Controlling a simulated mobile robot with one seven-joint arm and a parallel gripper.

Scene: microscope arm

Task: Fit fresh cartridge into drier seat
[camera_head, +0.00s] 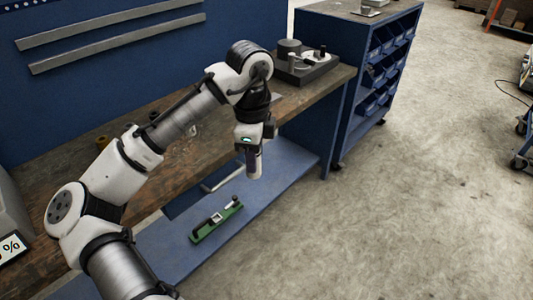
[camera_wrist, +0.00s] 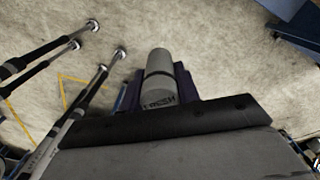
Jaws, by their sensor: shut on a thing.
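My gripper (camera_head: 254,146) points down in front of the bench's front edge, over the lower shelf and floor. It is shut on a grey cylindrical cartridge (camera_head: 254,166), which hangs about upright below it. In the wrist view the cartridge (camera_wrist: 159,70) sits between the dark fingers (camera_wrist: 160,92), with lettering partly readable as "RESH" and a dark band around it. A dark base with grey round parts (camera_head: 305,66) stands at the far right end of the bench; I cannot tell whether it holds the drier seat. The cartridge is well apart from it.
The worn wooden bench top (camera_head: 200,150) runs along a blue back panel. A green-based tool (camera_head: 217,222) lies on the blue lower shelf (camera_head: 268,190). A blue bin cabinet (camera_head: 380,60) stands beyond the bench end.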

